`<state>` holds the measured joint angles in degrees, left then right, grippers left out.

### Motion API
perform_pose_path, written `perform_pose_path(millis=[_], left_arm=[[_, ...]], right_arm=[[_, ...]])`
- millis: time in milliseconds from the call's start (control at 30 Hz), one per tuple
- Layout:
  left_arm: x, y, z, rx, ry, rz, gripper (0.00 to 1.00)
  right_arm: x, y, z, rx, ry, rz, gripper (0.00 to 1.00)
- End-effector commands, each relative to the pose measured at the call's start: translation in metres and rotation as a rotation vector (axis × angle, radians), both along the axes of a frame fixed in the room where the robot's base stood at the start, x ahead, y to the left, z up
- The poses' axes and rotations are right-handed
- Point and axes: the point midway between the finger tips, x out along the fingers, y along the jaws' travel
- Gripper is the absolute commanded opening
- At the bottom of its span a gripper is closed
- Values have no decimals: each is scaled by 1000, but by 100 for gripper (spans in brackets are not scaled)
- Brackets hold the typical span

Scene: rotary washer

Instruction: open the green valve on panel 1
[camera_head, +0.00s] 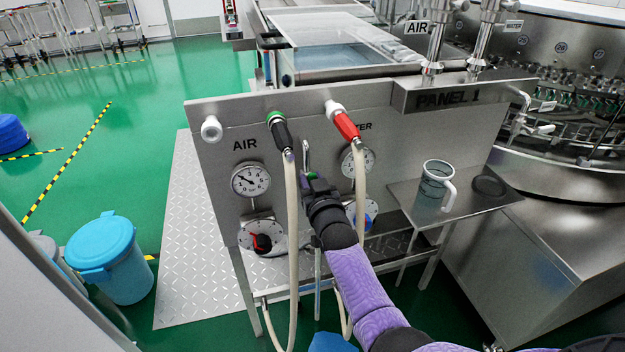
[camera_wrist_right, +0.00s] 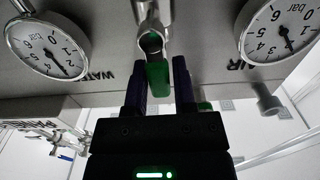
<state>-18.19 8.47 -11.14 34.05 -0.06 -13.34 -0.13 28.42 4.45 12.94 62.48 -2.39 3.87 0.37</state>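Panel 1 (camera_head: 225,150) is an upright steel panel with AIR and WATER markings. The green valve handle (camera_wrist_right: 157,75) hangs below a metal pipe end in the right wrist view, between the two gauges. My right gripper (camera_wrist_right: 159,88) is open, with one dark finger on each side of the green handle. Narrow gaps seem to show beside it; contact is hard to tell. In the head view my right gripper (camera_head: 311,178) is at the middle of the panel and largely hides the handle. My left gripper is not in view.
A black-and-green connector (camera_head: 280,132) and a red one (camera_head: 346,126) carry pale hoses down past my right arm. A mug (camera_head: 434,185) stands on the right shelf. A blue bin (camera_head: 115,262) stands at left.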

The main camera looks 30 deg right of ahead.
Motion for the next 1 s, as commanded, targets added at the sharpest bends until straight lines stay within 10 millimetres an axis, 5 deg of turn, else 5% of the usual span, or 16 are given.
perform_pose_path(millis=[133, 467, 800, 1000], left_arm=[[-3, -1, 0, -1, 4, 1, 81], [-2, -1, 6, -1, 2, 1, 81], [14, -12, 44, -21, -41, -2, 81], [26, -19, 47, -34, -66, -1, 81]], right_arm=[[0, 0, 1, 1, -1, 0, 62], [-6, 1, 3, 1, -3, 0, 62], [-79, 19, 5, 1, -1, -1, 62], [-96, 23, 2, 1, -2, 0, 62]])
